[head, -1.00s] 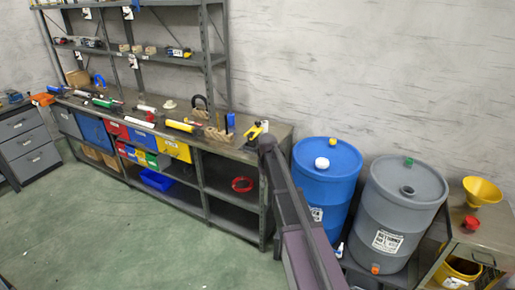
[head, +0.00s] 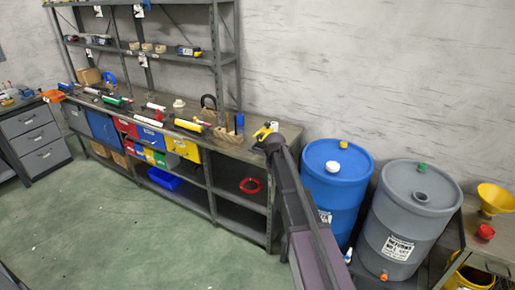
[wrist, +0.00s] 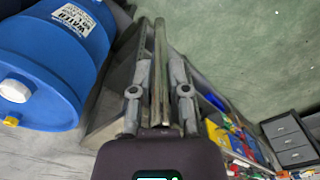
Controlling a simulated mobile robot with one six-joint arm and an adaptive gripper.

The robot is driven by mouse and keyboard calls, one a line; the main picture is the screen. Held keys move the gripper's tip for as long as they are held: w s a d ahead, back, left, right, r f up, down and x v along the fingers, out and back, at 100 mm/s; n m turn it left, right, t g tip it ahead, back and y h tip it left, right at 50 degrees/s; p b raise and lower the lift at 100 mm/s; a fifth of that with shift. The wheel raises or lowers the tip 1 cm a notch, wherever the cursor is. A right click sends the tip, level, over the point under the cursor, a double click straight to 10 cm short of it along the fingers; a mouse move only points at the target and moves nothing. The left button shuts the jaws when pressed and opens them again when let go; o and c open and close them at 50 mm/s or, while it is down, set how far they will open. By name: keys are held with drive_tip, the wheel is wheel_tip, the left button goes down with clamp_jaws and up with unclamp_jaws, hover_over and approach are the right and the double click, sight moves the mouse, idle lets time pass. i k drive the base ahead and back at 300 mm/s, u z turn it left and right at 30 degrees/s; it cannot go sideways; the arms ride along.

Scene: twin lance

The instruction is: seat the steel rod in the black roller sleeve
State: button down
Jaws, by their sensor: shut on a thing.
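In the wrist view my gripper (wrist: 160,66) is shut on the steel rod (wrist: 160,40). The rod is a bright grey bar that runs lengthwise between the fingers and points away from my palm. In the head view my arm reaches toward the right end of the workbench (head: 288,133), and I cannot make out the gripper or rod there. Several roller-like items lie on the bench, among them a green one (head: 113,100) and a yellow one (head: 188,125). I cannot tell which item is the black roller sleeve.
A blue drum (head: 335,190) and a grey drum (head: 405,225) stand right of the bench. A yellow funnel (head: 496,198) is at far right. A shelf rack (head: 150,48) rises behind the bench, and a drawer unit (head: 38,140) stands left. The green floor (head: 120,225) in front is clear.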

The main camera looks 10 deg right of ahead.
sight(262, 145)
drive_tip(key=i, duration=0.9)
drive_tip(key=z, duration=0.05)
